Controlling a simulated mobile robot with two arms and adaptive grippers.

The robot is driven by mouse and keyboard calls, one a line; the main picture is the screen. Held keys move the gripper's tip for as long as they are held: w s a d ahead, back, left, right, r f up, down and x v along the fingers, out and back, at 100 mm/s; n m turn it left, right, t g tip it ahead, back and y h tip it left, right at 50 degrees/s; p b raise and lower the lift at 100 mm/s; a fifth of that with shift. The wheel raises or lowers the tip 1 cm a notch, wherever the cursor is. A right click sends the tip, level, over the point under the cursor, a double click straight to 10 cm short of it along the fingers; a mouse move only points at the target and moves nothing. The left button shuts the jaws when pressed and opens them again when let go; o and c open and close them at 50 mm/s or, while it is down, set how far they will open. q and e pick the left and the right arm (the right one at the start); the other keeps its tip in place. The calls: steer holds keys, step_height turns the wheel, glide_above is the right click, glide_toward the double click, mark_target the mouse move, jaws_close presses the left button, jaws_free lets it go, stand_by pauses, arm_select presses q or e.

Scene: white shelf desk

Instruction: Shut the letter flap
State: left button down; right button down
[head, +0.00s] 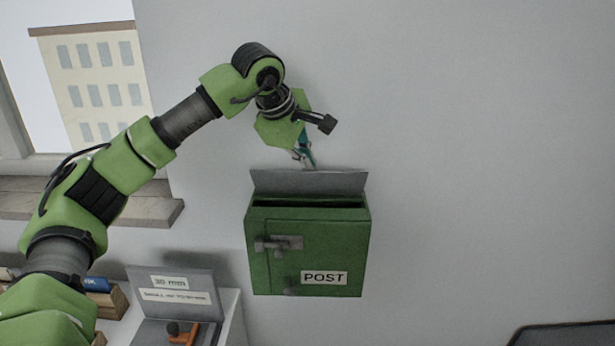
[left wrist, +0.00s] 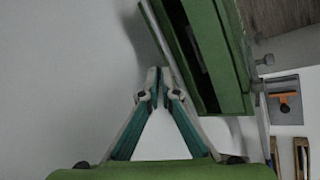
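The green post box (head: 335,240), marked POST, is on the wall in the middle of the head view. Its grey letter flap (head: 310,182) stands up along the back of the top, and the dark slot in front of it is open. My left gripper (head: 309,161) points down just above the flap's upper edge, near its middle. In the left wrist view the fingertips (left wrist: 160,82) are together with nothing between them, beside the raised flap (left wrist: 157,30) and the box (left wrist: 215,50). Whether they touch the flap is hard to tell. My right gripper is in neither view.
A white desk (head: 228,305) stands at the lower left, holding a grey labelled stand (head: 172,284) with an orange-handled tool. A window sill (head: 150,208) juts out at the left. The wall (head: 480,160) right of the box is clear. A dark edge (head: 570,335) shows at the bottom right.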

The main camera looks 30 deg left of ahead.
arm_select(q)
steer(key=shift+s+d+f+g+b, duration=0.15)
steer(key=shift+s+d+f+b, duration=0.15)
steer(key=shift+s+f, duration=0.4)
steer(key=shift+s+d+f+g+b, duration=0.15)
steer(key=shift+s+f+b, duration=0.25)
steer(key=shift+f, duration=0.35)
steer(key=shift+s+d+f+b, duration=0.15)
steer(key=shift+s+b, duration=0.1)
steer(key=shift+s, duration=0.15)
steer(key=shift+s+d+f+b, duration=0.1)
steer(key=shift+s+d+b, duration=0.05)
steer(key=shift+s+b, duration=0.15)
steer(key=shift+r, duration=0.15)
step_height(320, 180, up, 8)
steer(key=w+p, duration=0.1)
steer(key=p, duration=0.5)
steer(key=shift+w, duration=0.15)
steer(key=shift+a+f, duration=0.1)
steer(key=shift+f, duration=0.15)
